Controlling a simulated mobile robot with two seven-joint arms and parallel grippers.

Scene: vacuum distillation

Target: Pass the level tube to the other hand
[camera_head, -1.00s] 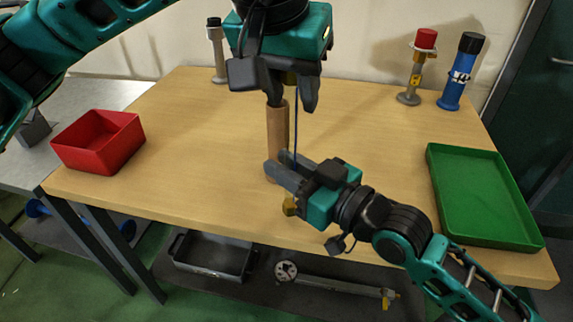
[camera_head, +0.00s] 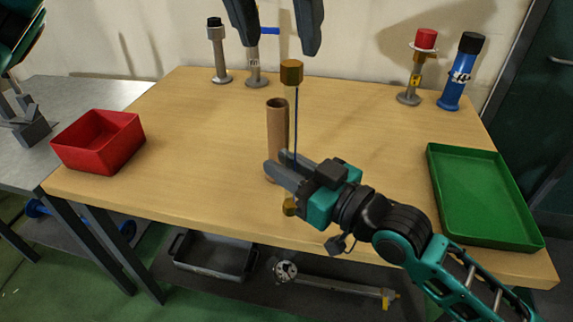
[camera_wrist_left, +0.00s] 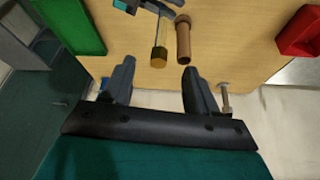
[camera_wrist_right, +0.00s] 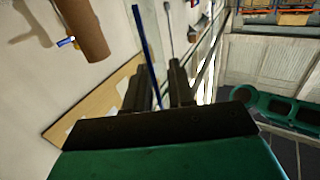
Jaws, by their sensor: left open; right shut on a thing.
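The level tube is an upright, clear tube with a blue line (camera_head: 296,120), a brass top cap (camera_head: 291,72) and a brass lower fitting (camera_head: 290,206). My right gripper (camera_head: 278,162) is shut on its lower part and holds it above the table. My left gripper (camera_head: 281,48) is open and empty, above and behind the brass cap. In the left wrist view the cap (camera_wrist_left: 158,59) shows between the open fingers, apart from them. In the right wrist view the blue line (camera_wrist_right: 146,50) rises between the fingers; the clear wall is hard to see there.
A brown cylinder (camera_head: 277,125) stands upright just behind the tube. A red bin (camera_head: 98,140) is left, a green tray (camera_head: 480,195) right. Grey stands (camera_head: 218,55), a red-capped stand (camera_head: 416,70) and a blue bottle (camera_head: 459,75) line the back. The table's middle left is clear.

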